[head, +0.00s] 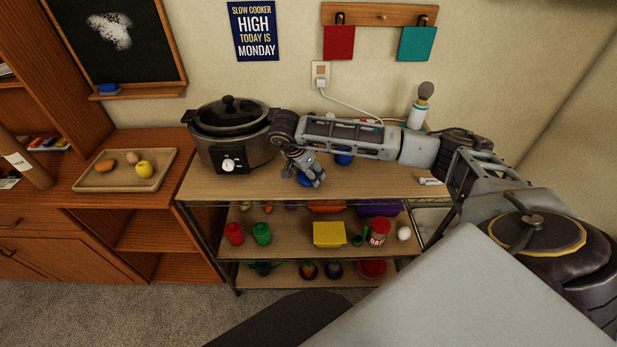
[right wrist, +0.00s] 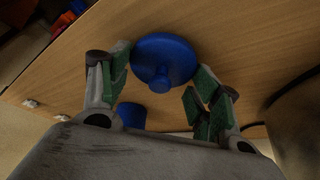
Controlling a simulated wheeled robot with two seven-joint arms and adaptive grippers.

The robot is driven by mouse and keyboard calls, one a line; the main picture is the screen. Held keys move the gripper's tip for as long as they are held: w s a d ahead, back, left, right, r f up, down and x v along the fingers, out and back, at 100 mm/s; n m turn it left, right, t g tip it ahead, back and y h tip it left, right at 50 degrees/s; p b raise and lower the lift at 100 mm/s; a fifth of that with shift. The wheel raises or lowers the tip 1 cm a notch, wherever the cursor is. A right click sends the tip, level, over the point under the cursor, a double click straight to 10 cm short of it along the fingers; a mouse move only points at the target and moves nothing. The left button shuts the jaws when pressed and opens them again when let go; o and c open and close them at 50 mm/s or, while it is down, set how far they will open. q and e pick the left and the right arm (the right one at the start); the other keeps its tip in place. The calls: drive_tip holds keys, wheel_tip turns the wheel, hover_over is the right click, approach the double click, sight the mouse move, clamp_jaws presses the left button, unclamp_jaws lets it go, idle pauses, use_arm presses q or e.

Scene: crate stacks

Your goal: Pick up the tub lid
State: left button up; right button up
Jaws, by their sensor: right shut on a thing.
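The tub lid is a round blue disc with a small knob (right wrist: 165,58). In the right wrist view it lies between the green-padded fingers of my right gripper (right wrist: 160,78), which is shut on it. In the head view the right gripper (head: 308,176) is over the top of the wire-shelf unit, and a piece of the blue lid (head: 303,181) shows beside its fingers. I cannot tell whether the lid touches the wood. A blue tub (head: 343,159) stands just right of the gripper, partly behind my arm; it also shows in the right wrist view (right wrist: 131,115). My left gripper is not in view.
A slow cooker (head: 234,150) stands left of the gripper. A white bottle-shaped thing (head: 418,112) and a cord are at the back right. Lower shelves hold a yellow box (head: 329,234), a red can (head: 380,232) and bottles. A wooden tray (head: 125,184) sits on the left cabinet.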

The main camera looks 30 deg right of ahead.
drive_tip(key=shift+r, duration=0.1)
wheel_tip(320, 180, up, 10)
drive_tip(key=shift+f+b, duration=0.1)
drive_tip(key=shift+b, duration=0.4)
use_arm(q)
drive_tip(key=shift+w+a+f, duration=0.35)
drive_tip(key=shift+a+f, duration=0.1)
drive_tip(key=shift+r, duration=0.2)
